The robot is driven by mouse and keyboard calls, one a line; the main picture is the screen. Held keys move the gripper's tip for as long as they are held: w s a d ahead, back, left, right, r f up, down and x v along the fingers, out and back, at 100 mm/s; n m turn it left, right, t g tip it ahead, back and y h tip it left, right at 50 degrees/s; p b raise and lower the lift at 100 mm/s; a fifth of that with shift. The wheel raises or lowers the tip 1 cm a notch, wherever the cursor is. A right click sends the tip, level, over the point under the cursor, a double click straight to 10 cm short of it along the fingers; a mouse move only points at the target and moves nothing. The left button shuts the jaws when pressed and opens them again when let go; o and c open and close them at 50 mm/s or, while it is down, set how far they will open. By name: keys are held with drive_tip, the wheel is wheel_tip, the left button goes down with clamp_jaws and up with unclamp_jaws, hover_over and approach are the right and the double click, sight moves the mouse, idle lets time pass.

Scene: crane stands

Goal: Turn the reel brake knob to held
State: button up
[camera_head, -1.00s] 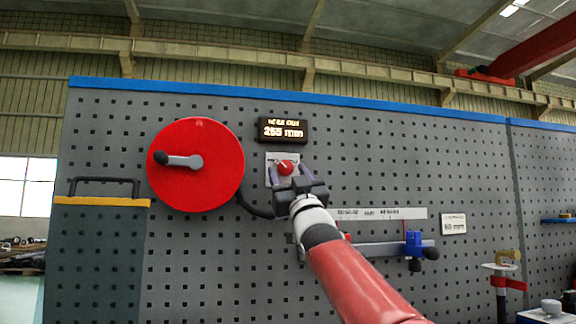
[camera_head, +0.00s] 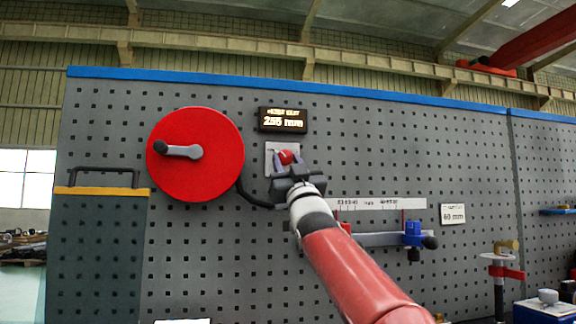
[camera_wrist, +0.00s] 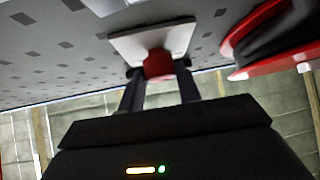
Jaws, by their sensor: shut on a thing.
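The reel brake knob (camera_head: 286,157) is a small red knob on a pale square plate (camera_head: 270,147), fixed to the grey pegboard. My gripper (camera_head: 287,160) is at the knob, with one finger on each side of it. In the wrist view the knob (camera_wrist: 158,64) sits between the two dark fingers of my gripper (camera_wrist: 159,75), in front of its plate (camera_wrist: 126,45). The fingers are shut on the knob. Part of the knob is hidden by the gripper, and I cannot read its setting.
The red reel (camera_head: 205,130) with a grey crank handle (camera_head: 182,151) is left of the knob. A lit display (camera_head: 283,120) is just above. A ruler strip (camera_head: 385,204) and a blue clamp (camera_head: 413,233) on a rail are to the lower right.

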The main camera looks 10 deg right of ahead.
drive_tip(key=shift+a+f+m+h, duration=0.1)
drive_tip(key=shift+m+h, duration=0.4)
drive_tip(key=m+h, duration=0.4)
drive_tip(key=shift+a+b, duration=0.25)
drive_tip(key=shift+b, duration=0.1)
drive_tip(key=m+h, duration=0.3)
drive_tip(key=m+g+h+p, duration=0.1)
drive_tip(key=m+h, duration=0.3)
drive_tip(key=shift+a+r, duration=0.15)
drive_tip(key=shift+r, duration=0.05)
drive_tip(key=m+g+h, duration=0.1)
drive_tip(key=m+h, duration=0.1)
drive_tip(key=m, duration=0.1)
drive_tip(key=m+g+h, duration=0.1)
drive_tip(key=m+g, duration=0.1)
drive_tip(key=m, duration=0.1)
drive_tip(key=m+g+h, duration=0.2)
drive_tip(key=m, duration=0.1)
drive_tip(key=shift+a+r+h, duration=0.1)
drive_tip(key=shift+a+h, duration=0.05)
drive_tip(key=shift+h, duration=0.15)
drive_tip(key=shift+m, duration=0.3)
drive_tip(key=o, duration=1)
